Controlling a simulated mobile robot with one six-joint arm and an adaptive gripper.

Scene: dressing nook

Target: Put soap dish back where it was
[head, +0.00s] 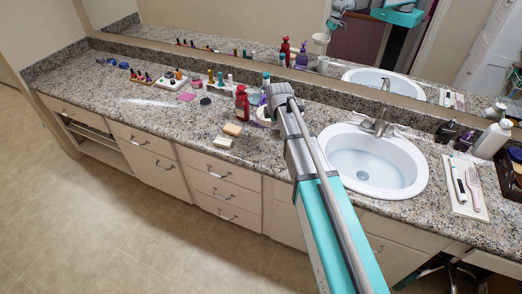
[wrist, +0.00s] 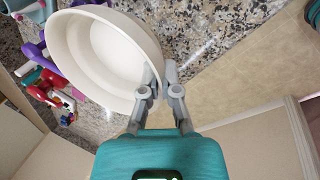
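The soap dish appears to be the round, cream-white bowl (wrist: 112,52) in the wrist view. My gripper (wrist: 160,76) has one finger on each side of its rim, closed on the edge. The bowl's inside faces the camera and looks empty. In the head view my gripper (head: 280,96) is over the counter left of the sink, and only a pale edge of the dish (head: 261,117) shows beside it. Its underside and any contact with the counter are hidden. Two pale bars, an upper one (head: 232,129) and a lower one (head: 222,142), lie on the counter to the left.
A red bottle (head: 242,103) stands close left of my gripper, with purple items behind. The sink (head: 372,160) is to the right. A tray with a brush (head: 466,187) lies farther right. The granite counter (head: 190,125) has bare room left of the bars.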

